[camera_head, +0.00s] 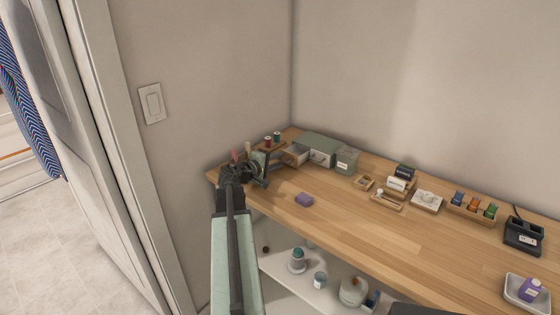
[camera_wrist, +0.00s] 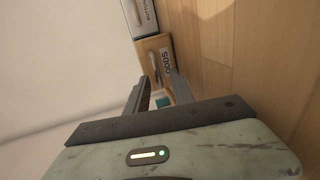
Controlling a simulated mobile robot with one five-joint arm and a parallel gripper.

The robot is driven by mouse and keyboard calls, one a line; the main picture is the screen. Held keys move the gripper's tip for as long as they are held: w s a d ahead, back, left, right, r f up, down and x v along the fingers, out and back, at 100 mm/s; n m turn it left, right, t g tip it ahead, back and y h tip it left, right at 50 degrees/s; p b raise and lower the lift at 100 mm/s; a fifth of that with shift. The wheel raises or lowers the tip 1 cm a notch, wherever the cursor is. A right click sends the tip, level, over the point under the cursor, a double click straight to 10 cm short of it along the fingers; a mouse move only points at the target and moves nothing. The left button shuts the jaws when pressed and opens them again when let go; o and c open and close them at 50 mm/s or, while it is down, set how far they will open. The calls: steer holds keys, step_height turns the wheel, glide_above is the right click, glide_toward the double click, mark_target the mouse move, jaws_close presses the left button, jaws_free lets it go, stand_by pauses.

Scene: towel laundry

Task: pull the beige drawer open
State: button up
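The beige drawer (camera_head: 296,154) is at the back left of the wooden desk, left of a grey-green drawer unit.
A grey-green drawer unit (camera_head: 318,146) and green box (camera_head: 347,160) stand to the right. Thread spools (camera_head: 272,139) stand behind my gripper. A purple block (camera_head: 304,200) lies on the desk (camera_head: 360,225) in front. The desk's middle is mostly clear.

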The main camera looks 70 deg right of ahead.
steer(key=shift+s, duration=0.2)
steer(key=p+v, duration=0.1)
steer(key=v, duration=0.6)
steer(key=shift+w+a+r+p, duration=0.1)
steer(key=shift+w+a+p, duration=0.1)
steer(key=shift+a+p, duration=0.1)
